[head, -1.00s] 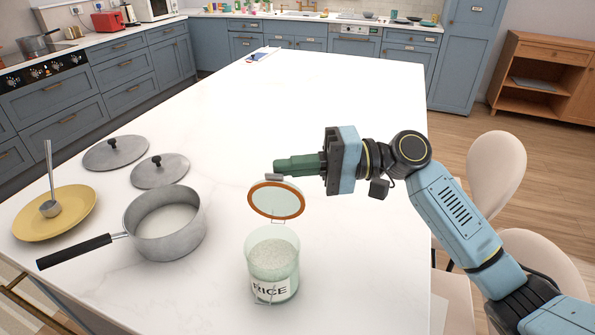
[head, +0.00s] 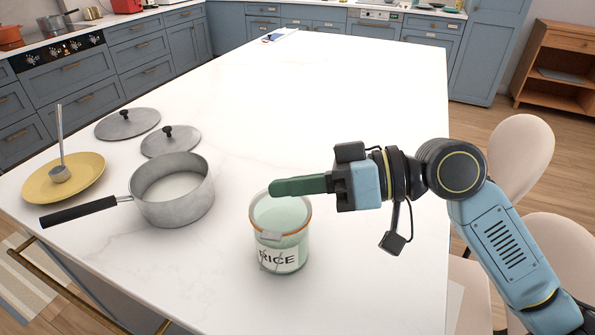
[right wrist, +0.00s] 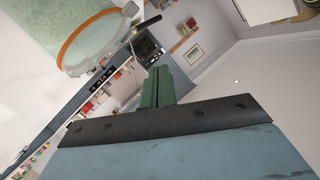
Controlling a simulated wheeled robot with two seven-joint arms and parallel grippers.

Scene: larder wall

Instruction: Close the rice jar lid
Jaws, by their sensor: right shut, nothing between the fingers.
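The rice jar (head: 284,262) is a clear glass jar with a RICE label, upright on the white island. Its glass lid (head: 280,216), with an orange seal ring, lies down over the mouth and looks level with the rim. A metal clasp (head: 270,236) shows at the jar's front. My right gripper (head: 272,187) has green fingers, shut and empty, just above the back of the lid; I cannot tell if they touch. In the right wrist view the lid (right wrist: 98,42) is at upper left, beside the shut fingers (right wrist: 157,75). My left gripper is out of view.
A saucepan (head: 172,214) stands left of the jar, its black handle pointing left. Two grey pot lids (head: 127,124) and a yellow plate (head: 88,180) with a ladle lie further left.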

